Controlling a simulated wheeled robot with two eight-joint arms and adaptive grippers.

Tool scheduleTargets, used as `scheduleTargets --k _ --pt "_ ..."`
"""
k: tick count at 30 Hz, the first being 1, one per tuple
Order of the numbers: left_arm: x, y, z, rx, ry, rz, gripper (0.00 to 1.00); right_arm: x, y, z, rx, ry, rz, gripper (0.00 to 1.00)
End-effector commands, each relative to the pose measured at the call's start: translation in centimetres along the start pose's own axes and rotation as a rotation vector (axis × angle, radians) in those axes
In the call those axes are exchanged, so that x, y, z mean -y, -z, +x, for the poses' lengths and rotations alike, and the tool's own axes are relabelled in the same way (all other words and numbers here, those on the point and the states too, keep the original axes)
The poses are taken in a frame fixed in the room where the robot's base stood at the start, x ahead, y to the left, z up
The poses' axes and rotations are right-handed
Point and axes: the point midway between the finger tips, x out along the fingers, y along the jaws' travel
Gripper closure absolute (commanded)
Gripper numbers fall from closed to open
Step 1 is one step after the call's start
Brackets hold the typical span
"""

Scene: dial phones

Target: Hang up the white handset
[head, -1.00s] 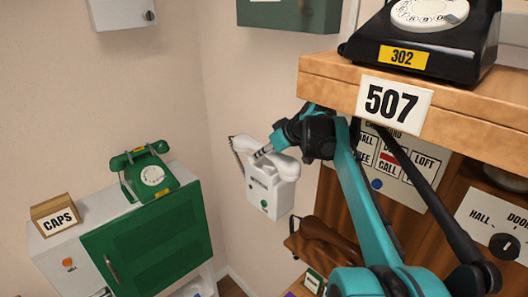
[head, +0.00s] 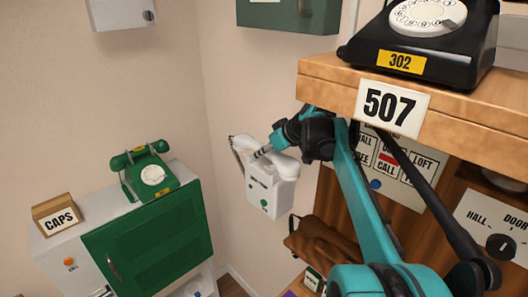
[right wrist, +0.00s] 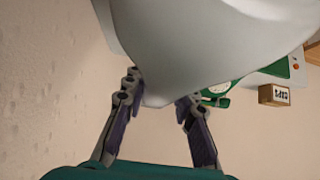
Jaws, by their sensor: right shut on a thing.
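The white wall phone (head: 266,198) hangs on the wall near the room's corner, with a green button low on its front. The white handset (head: 286,166) is at the top of the phone body, lying crosswise; I cannot tell whether it rests in the cradle or is just above it. My right gripper (head: 262,152) is shut on the handset's middle. In the right wrist view the handset (right wrist: 215,40) fills the top, with the fingers of my right gripper (right wrist: 160,97) on either side of its near part. My left gripper is not in view.
A wooden shelf (head: 325,75) with a black phone (head: 425,45) overhangs my right arm.

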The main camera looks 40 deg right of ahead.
Motion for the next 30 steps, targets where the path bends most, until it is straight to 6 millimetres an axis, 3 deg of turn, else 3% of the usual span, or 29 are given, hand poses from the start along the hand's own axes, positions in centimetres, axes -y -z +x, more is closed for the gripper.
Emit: scheduleTargets --k 30 --pt "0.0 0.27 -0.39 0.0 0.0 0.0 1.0 -0.01 -0.08 0.08 0.0 0.0 0.0 1.0"
